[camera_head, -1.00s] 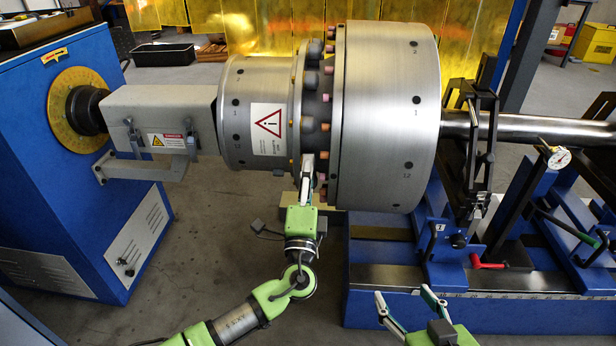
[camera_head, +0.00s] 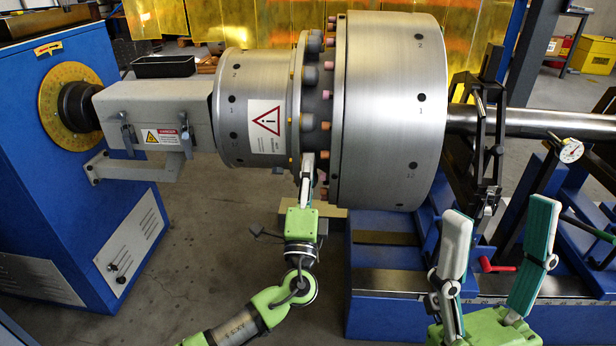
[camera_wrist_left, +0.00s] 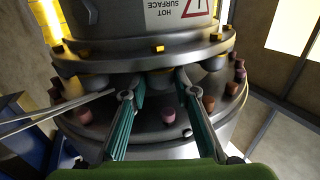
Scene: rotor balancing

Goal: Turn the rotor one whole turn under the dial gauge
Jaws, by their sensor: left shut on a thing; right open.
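The rotor (camera_head: 391,120) is a large grey metal drum, lying horizontally, with a smaller drum at its left and a long shaft (camera_head: 530,122) at its right. A flange with a ring of grey and pinkish knobs lies between the drums. My left gripper (camera_head: 306,160) is at this flange from below; in the left wrist view its fingers (camera_wrist_left: 157,82) stand either side of a grey knob and hold it. The dial gauge (camera_head: 570,150) has a white face beside the shaft; its reading and contact are too small to tell. My right gripper (camera_head: 500,212) is open and empty, front right.
A blue drive cabinet (camera_head: 40,170) with a yellow graduated disc (camera_head: 52,110) stands at the left, joined to the rotor by a grey housing (camera_head: 150,110). A black support (camera_head: 488,140) and a blue bed (camera_head: 390,280) lie under the right side. A red-handled lever (camera_head: 497,265) shows behind the right gripper.

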